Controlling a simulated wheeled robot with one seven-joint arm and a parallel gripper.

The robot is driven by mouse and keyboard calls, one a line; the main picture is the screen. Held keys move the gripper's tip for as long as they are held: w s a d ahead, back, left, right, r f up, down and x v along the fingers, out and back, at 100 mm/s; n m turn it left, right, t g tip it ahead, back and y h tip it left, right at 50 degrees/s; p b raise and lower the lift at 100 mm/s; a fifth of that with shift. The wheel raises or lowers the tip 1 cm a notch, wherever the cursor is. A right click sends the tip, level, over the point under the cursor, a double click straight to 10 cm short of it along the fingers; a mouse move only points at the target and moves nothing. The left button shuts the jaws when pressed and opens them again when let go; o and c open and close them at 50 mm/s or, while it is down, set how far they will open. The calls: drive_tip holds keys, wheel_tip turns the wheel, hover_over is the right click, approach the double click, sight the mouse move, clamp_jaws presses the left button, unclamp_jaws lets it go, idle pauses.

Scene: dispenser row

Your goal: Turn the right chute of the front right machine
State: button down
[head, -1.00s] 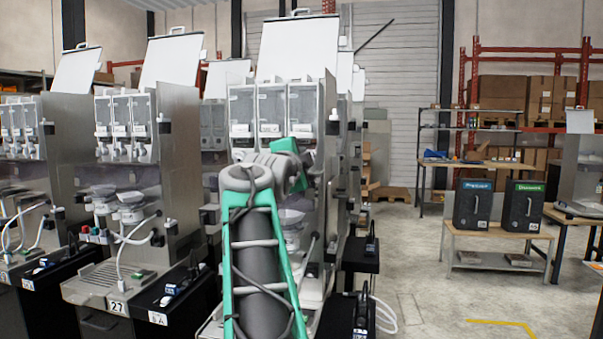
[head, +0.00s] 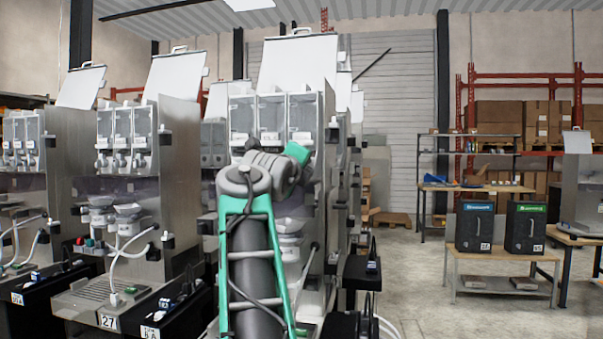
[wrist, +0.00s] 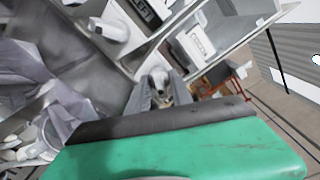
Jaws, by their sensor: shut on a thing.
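The front right machine (head: 331,100) stands straight ahead in the head view, a steel dispenser with three clear hoppers under a raised white lid. My arm covers much of its lower front. My gripper (wrist: 160,92) is up at the right end of the hopper row. In the wrist view its two grey fingers are closed around the right chute (wrist: 158,76), a small pale spout under the right hopper. The fingers hide part of the chute. In the head view the green wrist part hides the fingers and this chute. Another white chute (wrist: 110,29) shows to the upper left in the wrist view.
Similar machines (head: 128,150) stand to the left, one labelled 27. Two black boxes (head: 474,228) (head: 525,228) rest on a low wooden table (head: 500,262) at right. Shelving (head: 470,140) stands behind. The floor right of the machine is open.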

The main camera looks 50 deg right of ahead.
drive_tip(key=shift+m, duration=0.3)
drive_tip(key=c, duration=1.5)
unclamp_jaws()
drive_tip(key=b+v, duration=0.1)
drive_tip(key=v, duration=0.6)
drive_tip(key=shift+s+a+b, duration=0.15)
drive_tip(key=shift+a+b, duration=0.15)
drive_tip(key=shift+a, duration=0.1)
